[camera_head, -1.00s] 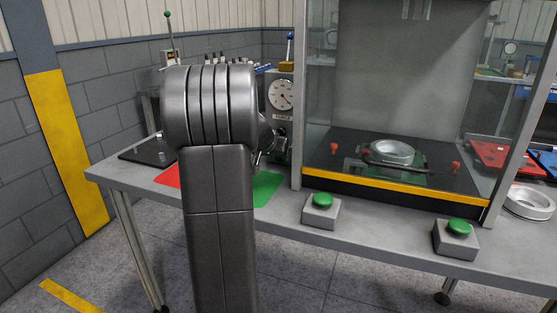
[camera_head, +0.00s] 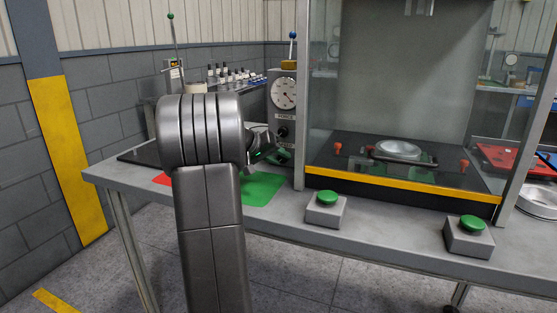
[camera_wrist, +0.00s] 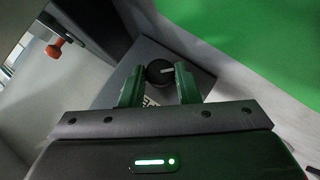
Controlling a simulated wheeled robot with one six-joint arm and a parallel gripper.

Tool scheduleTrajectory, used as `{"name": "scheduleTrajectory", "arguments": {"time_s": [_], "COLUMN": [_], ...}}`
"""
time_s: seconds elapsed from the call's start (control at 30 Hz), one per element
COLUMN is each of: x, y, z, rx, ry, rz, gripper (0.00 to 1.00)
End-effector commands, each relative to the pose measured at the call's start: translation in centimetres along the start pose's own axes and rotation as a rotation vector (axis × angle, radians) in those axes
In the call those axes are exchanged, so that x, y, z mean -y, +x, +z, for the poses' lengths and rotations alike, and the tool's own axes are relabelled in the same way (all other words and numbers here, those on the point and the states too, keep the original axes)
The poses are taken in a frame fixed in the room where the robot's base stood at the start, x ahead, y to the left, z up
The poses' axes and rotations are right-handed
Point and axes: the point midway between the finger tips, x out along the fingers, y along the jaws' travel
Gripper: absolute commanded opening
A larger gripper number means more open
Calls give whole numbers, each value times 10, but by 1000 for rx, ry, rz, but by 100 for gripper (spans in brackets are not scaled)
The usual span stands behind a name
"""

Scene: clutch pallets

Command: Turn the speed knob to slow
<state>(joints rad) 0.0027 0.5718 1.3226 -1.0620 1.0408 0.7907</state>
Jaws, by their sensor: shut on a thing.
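A dark round knob (camera_wrist: 158,75) with a white pointer line sits on the grey control box (camera_wrist: 198,60) in the wrist view. The pointer points to the right in that view. My gripper (camera_wrist: 159,84) has its two green jaws on either side of the knob, shut on it. A label beside the knob is partly covered and cannot be read. In the head view, the grey control box (camera_head: 272,114) carries a round dial and a black knob (camera_head: 282,132) under the dial. My gripper (camera_head: 276,155) is at the lower part of the box, where the held knob is hidden.
A glass-sided press (camera_head: 400,184) with a yellow front strip stands right of the box. Two green push buttons (camera_head: 327,197) (camera_head: 473,223) stand at the table's front.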

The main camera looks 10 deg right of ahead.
Motion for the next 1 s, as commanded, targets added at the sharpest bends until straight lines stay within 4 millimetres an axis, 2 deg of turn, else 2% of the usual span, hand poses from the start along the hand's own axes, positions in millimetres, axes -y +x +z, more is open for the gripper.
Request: {"name": "scheduleTrajectory", "arguments": {"time_s": [0.43, 0.47, 0.53, 0.83, 1.0], "x": [0, 0, 0, 0, 0], "y": [0, 0, 0, -1, -19], "z": [0, 0, 0, 0, -1], "rx": [0, 0, 0, 0, -3], "ry": [-9, -9, -9, -8, -8], "rz": [7, 7, 7, 7, 5], "gripper": [6, 35, 48, 49, 49]}}
